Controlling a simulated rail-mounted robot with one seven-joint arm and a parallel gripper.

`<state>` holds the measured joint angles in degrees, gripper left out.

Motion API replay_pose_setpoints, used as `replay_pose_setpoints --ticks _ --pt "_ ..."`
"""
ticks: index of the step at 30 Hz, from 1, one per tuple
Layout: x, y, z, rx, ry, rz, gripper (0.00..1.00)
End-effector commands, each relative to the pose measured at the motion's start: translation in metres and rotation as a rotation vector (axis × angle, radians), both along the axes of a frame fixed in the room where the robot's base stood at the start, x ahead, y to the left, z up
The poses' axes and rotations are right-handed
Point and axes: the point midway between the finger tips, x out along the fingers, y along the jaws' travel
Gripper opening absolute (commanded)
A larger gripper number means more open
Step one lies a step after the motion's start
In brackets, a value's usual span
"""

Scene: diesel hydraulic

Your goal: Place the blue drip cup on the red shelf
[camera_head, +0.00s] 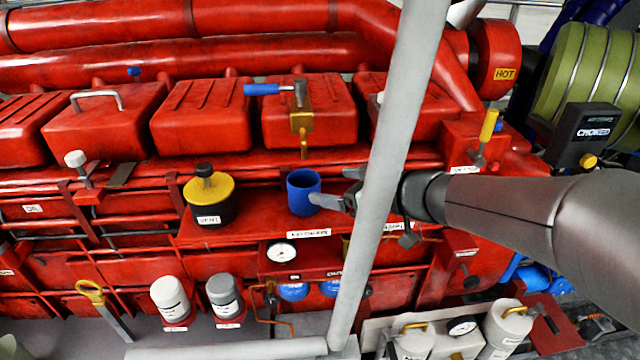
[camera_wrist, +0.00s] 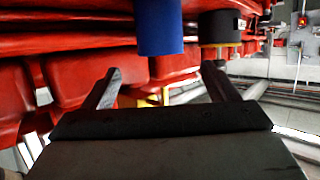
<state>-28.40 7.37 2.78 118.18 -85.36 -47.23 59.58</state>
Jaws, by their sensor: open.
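The blue drip cup (camera_head: 303,194) stands upright, open end up, on the red shelf (camera_head: 257,226), near a white label on its front edge. My gripper (camera_head: 331,187) is open at the cup's right side, partly hidden by a pale post. One finger overlaps the cup's lower right in the head view; I cannot tell whether they touch. In the wrist view, the cup (camera_wrist: 158,27) is ahead of my open gripper (camera_wrist: 162,78) and above the fingertips in the picture. Nothing is held between the fingers.
A black container with a yellow top (camera_head: 209,197) stands left of the cup on the shelf. A pale vertical post (camera_head: 385,165) crosses in front of my wrist. A gauge (camera_head: 281,251) sits below the shelf.

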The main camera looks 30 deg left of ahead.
Motion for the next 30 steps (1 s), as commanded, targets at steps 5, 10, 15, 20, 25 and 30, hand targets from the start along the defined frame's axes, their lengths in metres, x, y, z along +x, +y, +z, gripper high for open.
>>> replay_pose_setpoints --ticks 5,10,15,20,25,30 --pt "-0.002 -0.012 0.004 -0.001 -0.001 -0.001 0.81" --pt "-0.002 -0.013 0.004 -0.001 0.000 0.000 0.81" --pt "0.015 -0.027 0.008 -0.002 -0.028 -0.091 0.81" --pt "0.072 -0.105 0.015 -0.057 -0.109 -0.481 0.81" --pt "0.086 -0.269 -0.012 -0.300 -0.031 -1.043 0.81" --pt "-0.005 -0.386 -0.071 -0.602 0.338 -1.355 0.81"
